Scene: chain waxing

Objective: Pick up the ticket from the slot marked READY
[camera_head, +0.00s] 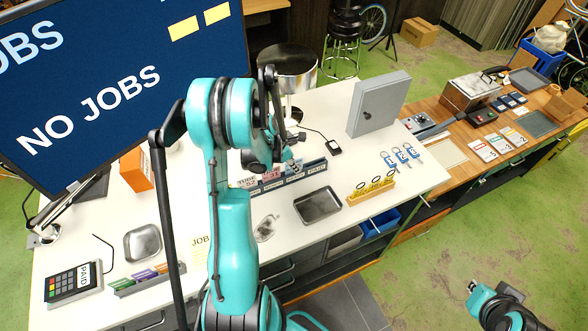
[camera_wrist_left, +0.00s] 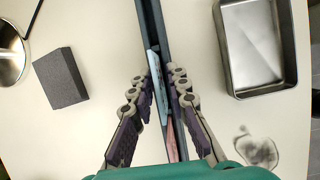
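A dark ticket rack (camera_head: 312,172) with labelled slots stands on the white counter, partly hidden by my left arm. One label at its right reads PAID; I cannot clearly read a READY label. A pink ticket (camera_head: 270,173) and a pale ticket (camera_head: 247,182) marked TUBE 52 stand in it. In the left wrist view, a pale blue ticket (camera_wrist_left: 156,86) and a pink ticket (camera_wrist_left: 171,138) show edge-on in the rack. My left gripper (camera_wrist_left: 159,76) is open, its fingers either side of the rack. My right arm shows at the lower right; its fingers cannot be made out.
A metal tray (camera_head: 318,205) lies in front of the rack, near yellow holders (camera_head: 371,190). A grey box (camera_head: 378,103) stands to the right. A dark block (camera_wrist_left: 61,78) lies left of the rack in the wrist view. A large NO JOBS screen (camera_head: 110,80) stands at left.

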